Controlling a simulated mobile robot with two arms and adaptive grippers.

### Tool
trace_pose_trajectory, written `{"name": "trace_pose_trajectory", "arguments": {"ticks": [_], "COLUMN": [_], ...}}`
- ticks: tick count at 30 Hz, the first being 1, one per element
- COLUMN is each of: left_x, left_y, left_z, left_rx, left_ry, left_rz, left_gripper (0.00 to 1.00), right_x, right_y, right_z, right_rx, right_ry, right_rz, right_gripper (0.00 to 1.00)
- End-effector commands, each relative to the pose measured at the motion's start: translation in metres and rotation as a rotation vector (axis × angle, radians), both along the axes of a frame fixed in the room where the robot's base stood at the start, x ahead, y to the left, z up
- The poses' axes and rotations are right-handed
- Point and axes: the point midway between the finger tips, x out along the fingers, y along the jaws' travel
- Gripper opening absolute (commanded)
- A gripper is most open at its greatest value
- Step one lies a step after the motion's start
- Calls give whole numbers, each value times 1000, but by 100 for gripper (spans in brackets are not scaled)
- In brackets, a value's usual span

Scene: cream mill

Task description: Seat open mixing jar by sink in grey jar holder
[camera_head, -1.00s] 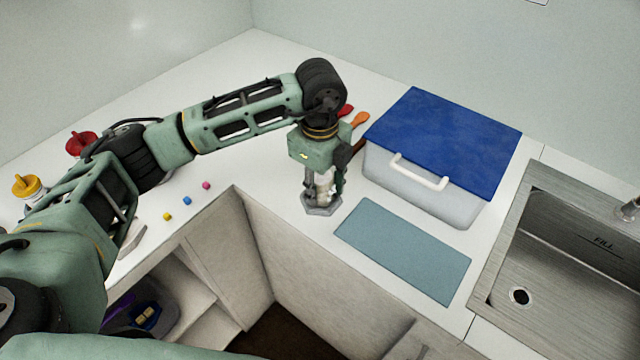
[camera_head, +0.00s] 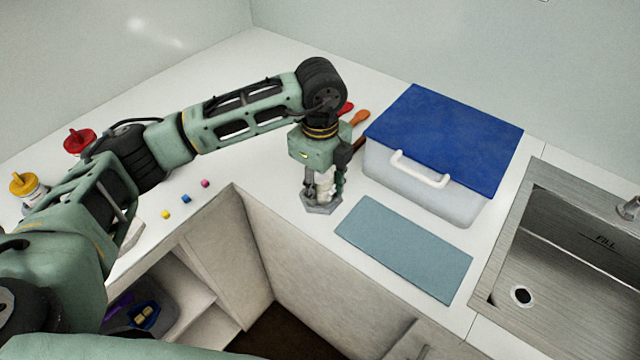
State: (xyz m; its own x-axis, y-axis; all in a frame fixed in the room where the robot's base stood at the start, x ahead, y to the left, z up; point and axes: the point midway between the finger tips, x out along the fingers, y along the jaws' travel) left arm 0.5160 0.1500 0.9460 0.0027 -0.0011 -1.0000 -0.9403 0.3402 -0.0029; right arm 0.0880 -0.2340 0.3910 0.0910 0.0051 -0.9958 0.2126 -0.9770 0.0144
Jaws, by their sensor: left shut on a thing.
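My left gripper (camera_head: 322,187) points straight down over the counter, left of the blue-lidded box. It is shut on a whitish jar (camera_head: 325,184), which is mostly hidden between the fingers. The grey jar holder (camera_head: 321,206), a low angular base, stands on the counter directly below the jar. The jar is upright and at the holder; I cannot tell whether its bottom rests fully inside. My right gripper is not in view.
A clear box with a blue lid (camera_head: 450,135) and white handle stands right of the gripper. A blue-grey mat (camera_head: 404,248) lies in front of it. The steel sink (camera_head: 560,265) is at far right. Red (camera_head: 79,140) and yellow-topped (camera_head: 25,184) bottles and small coloured cubes (camera_head: 186,199) are left.

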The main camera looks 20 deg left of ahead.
Motion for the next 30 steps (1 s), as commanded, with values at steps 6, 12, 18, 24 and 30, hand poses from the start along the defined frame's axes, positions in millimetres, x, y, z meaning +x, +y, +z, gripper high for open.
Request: {"name": "trace_pose_trajectory", "arguments": {"ticks": [6,12,18,24,30], "left_x": [0,0,0,0,1], "left_y": [0,0,0,0,0], "left_z": [1,1,0,1,24], "left_rx": [0,0,0,0,0], "left_ry": [-1,-1,0,0,-4], "left_rz": [0,0,0,0,0], "left_gripper": [20,50,57,57,57], "right_x": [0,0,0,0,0], "right_y": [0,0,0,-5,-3], "right_z": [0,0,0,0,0], "right_rx": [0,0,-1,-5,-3], "right_ry": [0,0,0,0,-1], "right_rz": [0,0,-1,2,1], "right_gripper": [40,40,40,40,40]}}
